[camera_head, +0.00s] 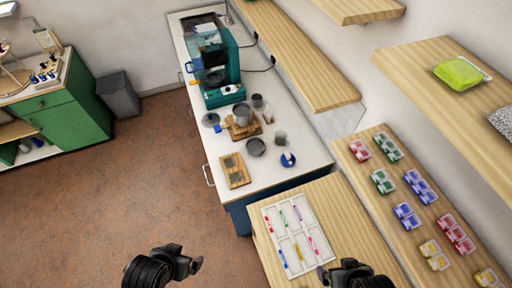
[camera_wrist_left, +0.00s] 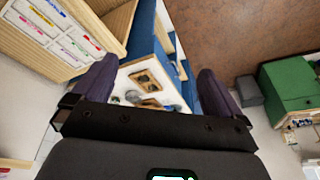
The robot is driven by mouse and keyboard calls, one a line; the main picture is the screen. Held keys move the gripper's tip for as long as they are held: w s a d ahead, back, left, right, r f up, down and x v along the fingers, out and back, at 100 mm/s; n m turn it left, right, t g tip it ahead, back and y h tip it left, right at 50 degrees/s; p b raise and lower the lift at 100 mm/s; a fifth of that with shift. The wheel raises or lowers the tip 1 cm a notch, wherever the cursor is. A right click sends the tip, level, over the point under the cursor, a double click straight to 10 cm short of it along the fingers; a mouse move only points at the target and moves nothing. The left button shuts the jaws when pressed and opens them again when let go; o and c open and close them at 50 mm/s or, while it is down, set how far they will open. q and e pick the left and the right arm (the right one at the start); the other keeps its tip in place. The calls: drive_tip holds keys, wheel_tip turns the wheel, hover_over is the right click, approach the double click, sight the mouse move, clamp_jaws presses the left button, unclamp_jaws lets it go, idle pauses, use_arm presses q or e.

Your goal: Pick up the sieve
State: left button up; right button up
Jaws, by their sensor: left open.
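Several small grey round vessels stand on the white counter (camera_head: 290,180); they are too small to tell surely which is the sieve. A round grey piece with a blue handle (camera_head: 210,119) lies at the left. A grey pot (camera_head: 242,112) stands on a wooden board, and a dark round bowl (camera_head: 256,147) sits in front of it. My left gripper (camera_head: 190,263) is at the bottom of the head view, far from the counter, open and empty in the left wrist view (camera_wrist_left: 155,78). My right gripper (camera_head: 322,276) is at the bottom right; its jaw state is unclear.
A teal machine (camera_head: 221,92) stands farther back on the counter. A white tray of coloured pieces (camera_head: 297,236) lies on a wooden table near my right gripper. Wooden shelves line the right. A green cabinet (camera_head: 75,110) and grey bin (camera_head: 119,95) stand left. The brown floor is free.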

idle(0.3)
use_arm(q)
drive_tip(key=c, duration=1.3)
drive_tip(key=shift+o, duration=0.2)
